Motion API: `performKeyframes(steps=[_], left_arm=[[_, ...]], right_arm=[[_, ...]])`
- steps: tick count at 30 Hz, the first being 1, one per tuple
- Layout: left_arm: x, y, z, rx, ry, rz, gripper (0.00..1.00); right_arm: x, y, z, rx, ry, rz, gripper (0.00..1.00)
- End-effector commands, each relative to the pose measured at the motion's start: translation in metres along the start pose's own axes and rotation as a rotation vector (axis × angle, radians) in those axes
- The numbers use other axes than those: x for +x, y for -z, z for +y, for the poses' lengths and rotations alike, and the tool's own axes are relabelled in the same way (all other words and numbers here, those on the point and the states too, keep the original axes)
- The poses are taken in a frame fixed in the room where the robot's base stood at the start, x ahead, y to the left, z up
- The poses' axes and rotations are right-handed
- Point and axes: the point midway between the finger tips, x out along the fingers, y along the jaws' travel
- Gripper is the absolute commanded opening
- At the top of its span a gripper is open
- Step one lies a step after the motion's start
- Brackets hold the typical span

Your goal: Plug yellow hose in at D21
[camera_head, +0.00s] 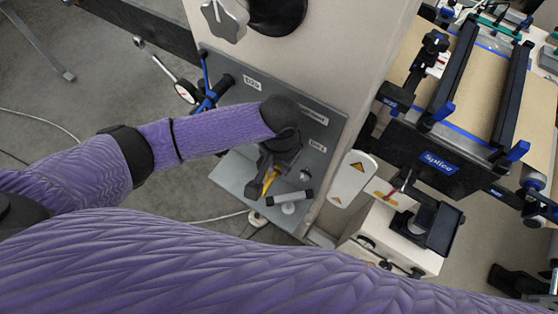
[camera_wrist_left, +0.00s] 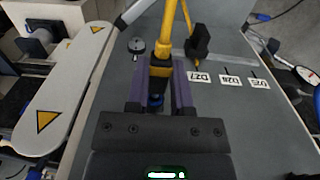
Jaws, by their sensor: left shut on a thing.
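The yellow hose (camera_wrist_left: 168,25) runs down from the top of the left wrist view to a yellow end piece (camera_wrist_left: 160,68). My left gripper (camera_wrist_left: 160,96) is shut on this end, one finger on each side. In the head view my left gripper (camera_head: 268,182) is over the grey panel (camera_head: 235,172), with a bit of yellow hose (camera_head: 270,177) showing. White labels (camera_wrist_left: 230,80) sit on the panel; the one nearest the hose seems to read D21 or D27. The hose end's contact with a port is hidden. My right gripper is out of view.
A black fitting (camera_wrist_left: 199,42) with a yellow tip and a small round grey knob (camera_wrist_left: 137,45) are close beside the hose. A grey cylinder (camera_head: 290,198) is at the panel's lower edge. A white plate with warning triangles (camera_head: 351,178) and the splice machine (camera_head: 440,162) are to the right.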

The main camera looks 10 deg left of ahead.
Motion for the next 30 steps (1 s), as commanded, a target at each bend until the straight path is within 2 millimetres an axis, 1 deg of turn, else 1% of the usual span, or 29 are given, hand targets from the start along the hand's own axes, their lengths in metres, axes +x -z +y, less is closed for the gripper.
performKeyframes(steps=[3, 30], left_arm=[[-0.0011, 0.0018, 0.0002, -0.001, 0.000, 0.000, 0.00], [-0.0003, 0.0072, 0.0000, 0.000, 0.001, 0.000, 0.00]], right_arm=[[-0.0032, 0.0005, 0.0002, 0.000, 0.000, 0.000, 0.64], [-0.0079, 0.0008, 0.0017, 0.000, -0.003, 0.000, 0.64]])
